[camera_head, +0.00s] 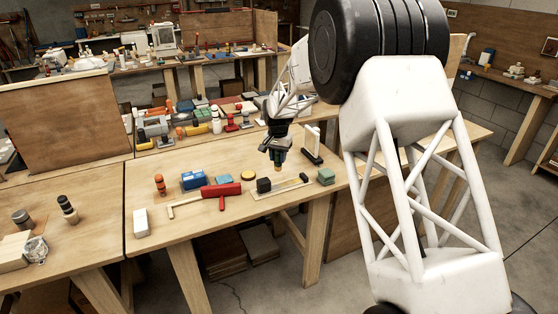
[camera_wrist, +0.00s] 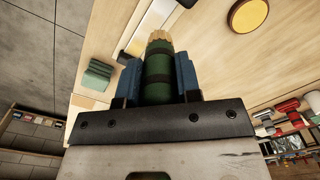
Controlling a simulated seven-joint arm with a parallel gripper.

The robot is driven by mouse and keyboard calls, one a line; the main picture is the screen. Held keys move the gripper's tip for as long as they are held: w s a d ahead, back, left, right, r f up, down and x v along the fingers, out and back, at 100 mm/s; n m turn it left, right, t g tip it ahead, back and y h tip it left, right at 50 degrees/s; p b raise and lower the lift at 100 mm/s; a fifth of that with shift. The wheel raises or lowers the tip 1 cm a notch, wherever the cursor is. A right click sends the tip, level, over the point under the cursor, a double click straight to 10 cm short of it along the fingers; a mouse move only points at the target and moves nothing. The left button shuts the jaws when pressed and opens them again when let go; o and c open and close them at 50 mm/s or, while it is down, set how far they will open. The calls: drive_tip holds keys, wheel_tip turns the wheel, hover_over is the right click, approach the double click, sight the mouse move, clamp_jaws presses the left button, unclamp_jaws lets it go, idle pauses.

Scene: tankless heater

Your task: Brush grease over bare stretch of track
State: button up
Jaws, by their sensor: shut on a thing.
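My gripper (camera_head: 277,149) is shut on a green brush (camera_wrist: 158,75) with dark bands and pale bristles. In the head view the brush (camera_head: 278,162) points down above the bench, and its bristles look clear of the surface. The track (camera_head: 284,188) is a pale flat strip near the bench's front edge, just below and in front of the brush in the picture. A black block (camera_head: 264,185) sits at its left part and a small dark piece at its right end. I cannot tell greased from bare stretches. A round yellow-topped tin (camera_head: 248,174), perhaps the grease, lies left of the brush; it also shows in the wrist view (camera_wrist: 248,15).
A green block (camera_head: 326,177) stands right of the track. A red tool (camera_head: 221,191), a blue box (camera_head: 193,180) and an orange-and-black bottle (camera_head: 160,185) lie left. A black-based stand (camera_head: 312,153) is behind right. A crowded bench stands behind.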

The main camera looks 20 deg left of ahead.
sight(278, 169)
idle(0.4)
drive_tip(key=shift+f, duration=3.05)
drive_tip(key=shift+w+d+f, duration=0.2)
drive_tip(key=shift+f, duration=0.3)
drive_tip(key=shift+w+d+f, duration=0.15)
drive_tip(key=shift+f, duration=0.3)
drive_tip(key=shift+w+d, duration=2.25)
drive_tip(key=shift+s+a, duration=2.5)
drive_tip(key=shift+s+a+r, duration=0.1)
drive_tip(key=shift+a, duration=0.05)
drive_tip(key=shift+r, duration=3.9)
